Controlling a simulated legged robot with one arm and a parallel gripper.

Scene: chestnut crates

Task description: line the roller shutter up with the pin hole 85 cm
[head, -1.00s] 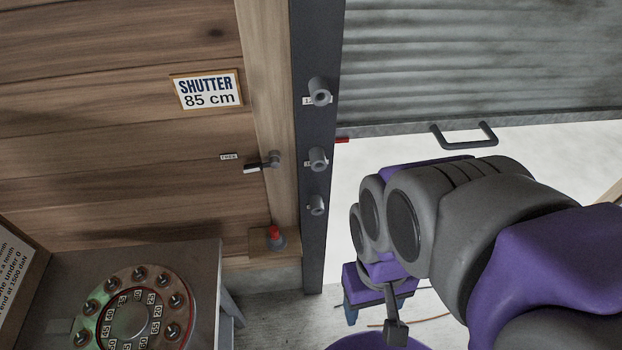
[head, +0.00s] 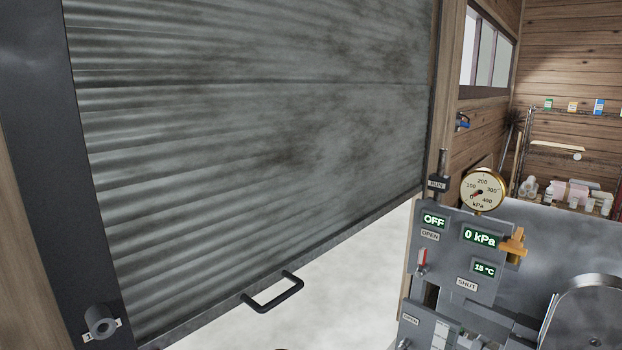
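The grey corrugated roller shutter (head: 250,150) fills the upper left and middle of the head view. It is partly raised, with bright open space below its bottom bar. A dark U-shaped handle (head: 273,296) sticks out from the bottom bar. The dark guide post (head: 55,170) stands along its left edge. One round pin hole boss (head: 101,321) shows low on the post, its label only partly in view. The pin, the lower holes and the "SHUTTER 85 cm" sign are out of view now. My gripper is not in view.
A grey control panel (head: 455,240) stands at right, with "OFF", "0 kPa" and "15 °C" displays, a red-handled lever (head: 422,258) and an orange valve (head: 514,244). A round gauge (head: 483,190) sits above it. Shelves (head: 570,150) stand along the far right wall.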

